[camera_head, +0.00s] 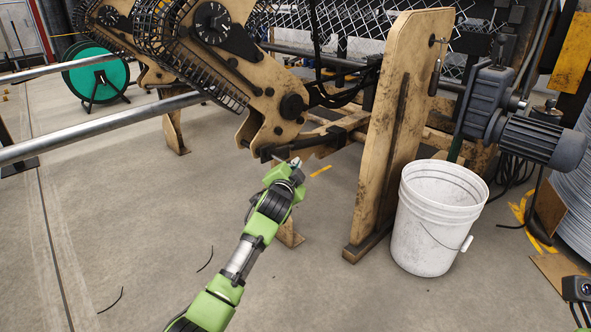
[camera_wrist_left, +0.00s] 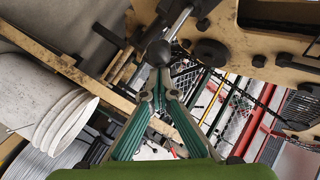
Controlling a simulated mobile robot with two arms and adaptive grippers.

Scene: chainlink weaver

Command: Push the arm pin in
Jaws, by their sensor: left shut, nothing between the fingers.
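A dark round ball knob (camera_wrist_left: 158,52), which looks like the end of the arm pin, sits just beyond my left fingertips in the left wrist view. How deep the pin sits is hidden.
A white bucket (camera_head: 435,222) stands right of an upright tan panel (camera_head: 392,130). A grey motor (camera_head: 540,140) is above it. A long metal pipe (camera_head: 90,132) crosses at the left. The concrete floor at lower left is mostly clear.

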